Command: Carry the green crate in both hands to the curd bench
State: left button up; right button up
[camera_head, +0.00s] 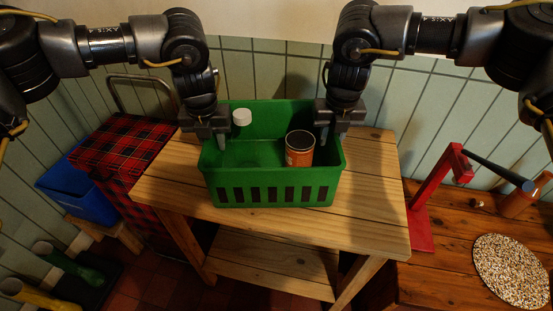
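The green crate (272,194) stands upright on a light pine table (370,214), with slots along its front wall. Inside it are an orange-brown can (300,150) with a dark top and a white-capped item (242,118). My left gripper (211,134) is at the crate's left end wall, one finger inside. My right gripper (334,131) is at the right end wall, one finger inside. The outer fingers are poorly visible, so I cannot tell whether either grips the wall. No label shows which surface is the curd bench.
At right, a reddish wooden bench (440,282) carries a red stand (433,195) with a dark lever, an orange-brown jar (517,201) and a speckled round mat (511,270). At left are a tartan-covered piece (125,150), a blue bin (75,195) and boots (68,262). A tiled wall is behind.

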pick_arm(q)
jog(key=r, duration=0.4)
jog(key=s+r, duration=0.1)
jog(key=r, duration=0.7)
jog(key=shift+s, duration=0.25)
pick_arm(e)
jog(key=r, duration=0.4)
jog(key=s+r, duration=0.1)
jog(key=r, duration=0.7)
jog(key=shift+s, duration=0.25)
